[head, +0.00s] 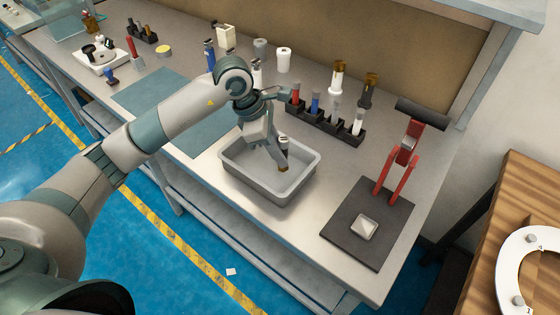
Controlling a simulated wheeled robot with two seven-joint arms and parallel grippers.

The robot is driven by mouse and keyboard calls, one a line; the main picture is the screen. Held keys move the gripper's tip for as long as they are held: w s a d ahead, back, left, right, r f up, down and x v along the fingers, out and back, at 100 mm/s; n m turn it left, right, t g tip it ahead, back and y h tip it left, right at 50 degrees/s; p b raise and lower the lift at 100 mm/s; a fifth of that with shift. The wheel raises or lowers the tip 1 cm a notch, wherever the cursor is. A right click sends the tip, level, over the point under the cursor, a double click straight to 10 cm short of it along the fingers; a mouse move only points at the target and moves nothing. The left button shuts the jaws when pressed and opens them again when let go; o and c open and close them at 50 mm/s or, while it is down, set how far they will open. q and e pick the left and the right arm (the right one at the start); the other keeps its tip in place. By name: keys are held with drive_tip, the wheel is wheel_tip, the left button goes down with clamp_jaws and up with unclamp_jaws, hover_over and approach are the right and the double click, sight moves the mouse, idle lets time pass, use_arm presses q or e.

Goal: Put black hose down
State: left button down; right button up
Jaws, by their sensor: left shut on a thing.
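My left gripper (275,158) hangs over the grey tray (236,178), fingers pointing down. It is shut on a small piece, taken to be the black hose, mostly hidden by the fingers. A small dark-topped, light piece (284,139) shows beside the fingers, and I cannot tell whether it is part of what is held. A dark upright piece with a brown top (369,90) stands on the table behind the holder. A similar white piece with a brown top (337,78) stands to its left. My right gripper is not in view.
A black holder (318,122) with several coloured pieces stands just behind the tray. A red press (402,160) on a dark base (362,240) is to the right. A blue-grey mat (150,95) lies left.

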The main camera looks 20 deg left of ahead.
use_arm(q)
drive_tip(key=shift+f, duration=0.35)
drive_tip(key=shift+f+p, duration=0.95)
drive_tip(key=shift+f, duration=0.65)
drive_tip(key=shift+f, duration=0.15)
drive_tip(key=c, duration=1.7)
unclamp_jaws()
drive_tip(key=shift+o, duration=0.2)
